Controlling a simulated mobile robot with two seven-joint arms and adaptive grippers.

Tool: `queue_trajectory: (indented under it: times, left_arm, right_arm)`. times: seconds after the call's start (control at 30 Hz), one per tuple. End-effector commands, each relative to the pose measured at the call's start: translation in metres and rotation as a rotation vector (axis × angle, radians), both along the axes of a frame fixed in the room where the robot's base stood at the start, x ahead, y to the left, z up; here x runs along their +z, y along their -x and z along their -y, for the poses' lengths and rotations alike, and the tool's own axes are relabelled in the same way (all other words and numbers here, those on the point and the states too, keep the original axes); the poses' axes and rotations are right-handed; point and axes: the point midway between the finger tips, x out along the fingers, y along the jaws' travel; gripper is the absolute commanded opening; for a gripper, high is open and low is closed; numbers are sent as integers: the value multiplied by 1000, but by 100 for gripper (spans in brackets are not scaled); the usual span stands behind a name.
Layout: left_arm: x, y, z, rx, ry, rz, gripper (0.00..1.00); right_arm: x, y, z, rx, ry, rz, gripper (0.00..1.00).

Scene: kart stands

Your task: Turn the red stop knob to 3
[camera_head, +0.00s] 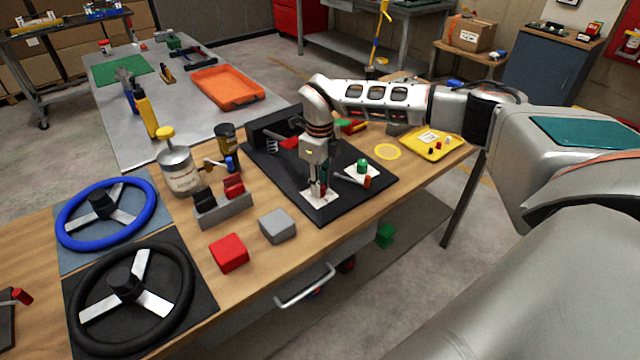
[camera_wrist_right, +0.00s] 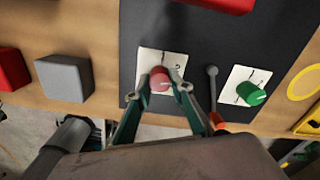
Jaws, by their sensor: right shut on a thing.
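The red stop knob (camera_wrist_right: 160,78) sits on a white dial card (camera_wrist_right: 150,62) on the black panel (camera_head: 272,166). My right gripper (camera_wrist_right: 161,90) has its fingers on both sides of the knob and is shut on it. In the head view, the right gripper (camera_head: 320,188) points down over the white card (camera_head: 318,200) and hides most of the knob. The numbers on the card are too small or covered to read, so the knob's setting cannot be told. My left gripper is in neither view.
A green knob (camera_head: 362,165) on its own card and a lever with a red-orange handle (camera_head: 367,182) stand close right of the gripper. A grey block (camera_head: 277,226), a red block (camera_head: 229,252) and two steering wheels (camera_head: 106,213) lie left. A yellow tray (camera_head: 432,145) is right.

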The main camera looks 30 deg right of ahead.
Motion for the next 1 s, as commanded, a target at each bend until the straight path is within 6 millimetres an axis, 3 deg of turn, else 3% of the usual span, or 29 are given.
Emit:
queue_trajectory:
  times: [0.6,1.0]
  left_arm:
    - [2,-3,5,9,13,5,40]
    - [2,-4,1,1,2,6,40]
  right_arm:
    - [1,0,-1,-547,0,1,0]
    - [1,0,-1,-722,1,1,0]
